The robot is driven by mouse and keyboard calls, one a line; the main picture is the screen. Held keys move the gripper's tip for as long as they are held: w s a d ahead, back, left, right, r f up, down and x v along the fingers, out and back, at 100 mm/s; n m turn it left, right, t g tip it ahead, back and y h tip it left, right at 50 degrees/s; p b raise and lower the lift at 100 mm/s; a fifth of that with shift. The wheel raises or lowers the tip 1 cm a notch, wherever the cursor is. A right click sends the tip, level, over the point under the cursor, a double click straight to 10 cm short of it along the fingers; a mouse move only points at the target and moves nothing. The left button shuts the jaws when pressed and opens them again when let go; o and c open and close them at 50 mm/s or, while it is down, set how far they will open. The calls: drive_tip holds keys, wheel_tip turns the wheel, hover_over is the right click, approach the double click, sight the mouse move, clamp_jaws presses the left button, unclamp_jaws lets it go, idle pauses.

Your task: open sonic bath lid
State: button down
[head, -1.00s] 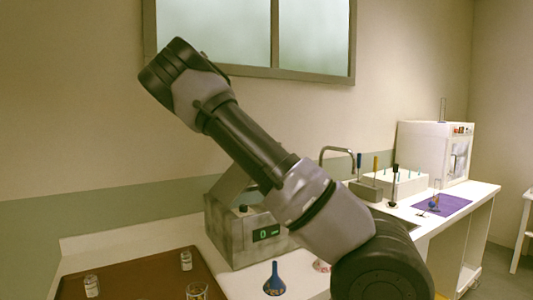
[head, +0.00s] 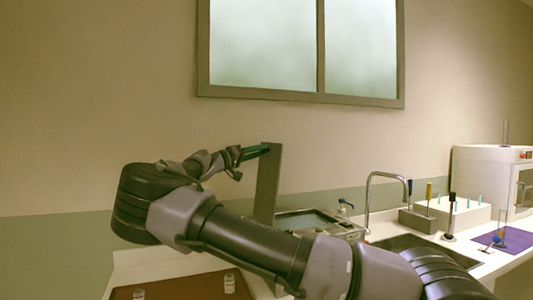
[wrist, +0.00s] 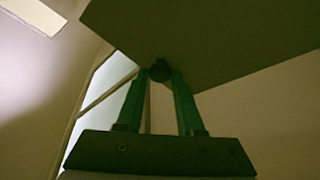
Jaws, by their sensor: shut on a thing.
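The sonic bath lid (head: 268,188) stands raised, about upright, at the left end of the bath. The sonic bath (head: 345,232) is partly hidden behind my arm; its open basin shows in the head view. My gripper (head: 257,152) is at the upper part of the lid, on its left side. In the wrist view the green fingers of my gripper (wrist: 158,80) are shut on the small dark round lid knob (wrist: 160,70). The lid's flat dark face (wrist: 215,40) fills the upper part of that view.
Right of the bath are a sink with a tap (head: 369,200), a grey rack (head: 418,220) with coloured-handled tools, and a white oven-like box (head: 485,175). A brown tray (head: 190,288) with small jars lies at the front left. The window is behind.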

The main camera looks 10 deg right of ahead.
drive_tip(key=shift+s+a+f, duration=0.1)
drive_tip(key=shift+a, duration=0.2)
drive_tip(key=c, duration=0.5)
unclamp_jaws()
drive_tip(key=v, duration=1)
drive_tip(key=shift+s+a+f, duration=0.2)
drive_tip(key=shift+a, duration=0.1)
